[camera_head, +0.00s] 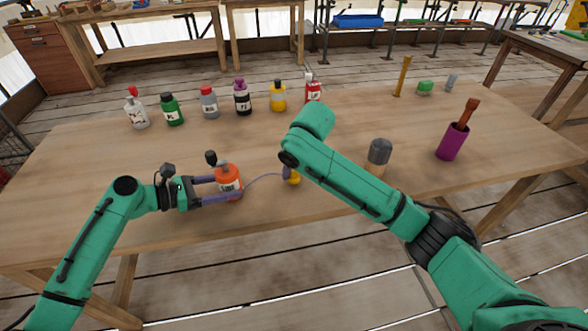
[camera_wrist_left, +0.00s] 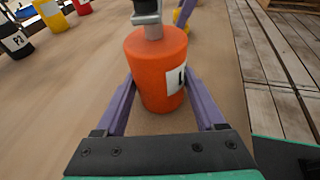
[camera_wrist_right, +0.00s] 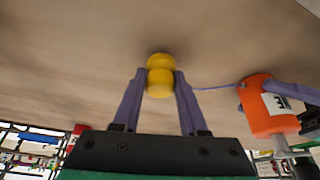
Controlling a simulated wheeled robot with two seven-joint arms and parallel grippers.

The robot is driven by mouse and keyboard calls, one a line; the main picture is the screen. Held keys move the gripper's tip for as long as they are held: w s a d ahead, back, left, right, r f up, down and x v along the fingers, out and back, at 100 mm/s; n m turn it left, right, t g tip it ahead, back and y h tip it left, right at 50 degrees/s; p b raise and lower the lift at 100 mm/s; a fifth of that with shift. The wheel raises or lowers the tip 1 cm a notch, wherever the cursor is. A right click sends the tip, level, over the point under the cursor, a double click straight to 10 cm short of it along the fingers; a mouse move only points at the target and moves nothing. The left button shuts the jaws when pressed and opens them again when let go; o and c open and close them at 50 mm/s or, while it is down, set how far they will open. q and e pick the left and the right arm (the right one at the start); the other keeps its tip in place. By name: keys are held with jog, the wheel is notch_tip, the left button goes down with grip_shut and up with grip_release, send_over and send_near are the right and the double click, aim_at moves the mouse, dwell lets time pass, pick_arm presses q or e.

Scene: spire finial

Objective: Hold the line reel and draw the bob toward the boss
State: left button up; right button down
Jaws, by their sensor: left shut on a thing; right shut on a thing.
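The line reel (camera_head: 228,183) is an orange can with a white label and a grey top, standing upright on the table. My left gripper (camera_head: 230,187) is shut around it; the left wrist view shows the reel (camera_wrist_left: 158,75) between both fingers. The bob (camera_head: 294,178) is small and yellow, just right of the reel, mostly hidden by my right arm. In the right wrist view my right gripper (camera_wrist_right: 160,78) is shut on the bob (camera_wrist_right: 160,76). A thin purple line (camera_wrist_right: 215,87) joins the bob to the reel. I cannot tell which thing is the boss.
A grey-topped cylinder (camera_head: 379,152) and a purple holder with a brown handle (camera_head: 453,142) stand to the right. Several bottles, including a black one (camera_head: 242,98), line the back. The table's front edge lies close to the reel.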

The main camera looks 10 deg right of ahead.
jog(key=shift+s+d, duration=0.1)
jog(key=shift+d, duration=6.15)
jog(key=shift+a, duration=0.1)
jog(key=shift+a+f, duration=0.15)
jog(key=shift+a, duration=0.4)
jog(key=shift+f, duration=0.35)
jog(key=shift+c, duration=1.8)
grip_release()
